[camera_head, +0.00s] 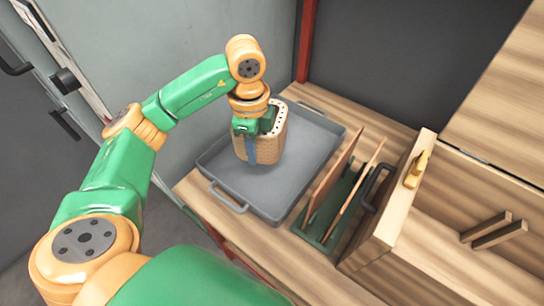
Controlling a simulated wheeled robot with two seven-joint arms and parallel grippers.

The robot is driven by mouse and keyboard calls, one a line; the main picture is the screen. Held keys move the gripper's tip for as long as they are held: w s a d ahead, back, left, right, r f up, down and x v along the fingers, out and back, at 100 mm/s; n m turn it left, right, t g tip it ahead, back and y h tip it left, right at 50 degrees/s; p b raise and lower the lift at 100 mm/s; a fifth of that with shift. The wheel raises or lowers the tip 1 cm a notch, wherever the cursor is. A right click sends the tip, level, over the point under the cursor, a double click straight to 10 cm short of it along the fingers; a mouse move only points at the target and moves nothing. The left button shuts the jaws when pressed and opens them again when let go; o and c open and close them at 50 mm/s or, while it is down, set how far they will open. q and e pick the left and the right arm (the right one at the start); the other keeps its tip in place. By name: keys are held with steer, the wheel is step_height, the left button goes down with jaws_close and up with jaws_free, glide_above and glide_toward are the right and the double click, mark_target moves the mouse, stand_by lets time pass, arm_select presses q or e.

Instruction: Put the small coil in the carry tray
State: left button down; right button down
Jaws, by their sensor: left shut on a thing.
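The small coil (273,143), a tan ribbed block with a pale top rim and dark dots, is upright at the middle left of the view. My left gripper (252,150) reaches down from above and is shut on the coil's near side, with a blue finger against its outer face. The coil is over the grey carry tray (265,191), within its outline near the back left. I cannot tell whether its underside touches the tray floor. The rest of the tray is bare. My right gripper is not in view.
Right of the tray stands a green rack (322,245) with upright wooden boards (333,178). Beyond it is a wooden panel (401,205) with a dark handle and a yellow fitting (416,170). A grey wall rises close behind the tray's left side.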

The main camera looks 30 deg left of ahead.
arm_select(q)
steer(key=b, duration=0.1)
glide_above(271, 169)
steer(key=s, duration=0.1)
step_height(271, 169, down, 4)
steer(key=shift+s+a+f, duration=0.15)
steer(key=shift+f, duration=0.1)
steer(key=f, duration=0.2)
steer(key=w+f+p, duration=0.1)
steer(key=f, duration=0.1)
steer(key=shift+w+f, duration=0.1)
steer(key=shift+w, duration=0.1)
steer(key=shift+f, duration=0.25)
steer(key=shift+f, duration=0.1)
steer(key=c, duration=0.7)
jaws_free()
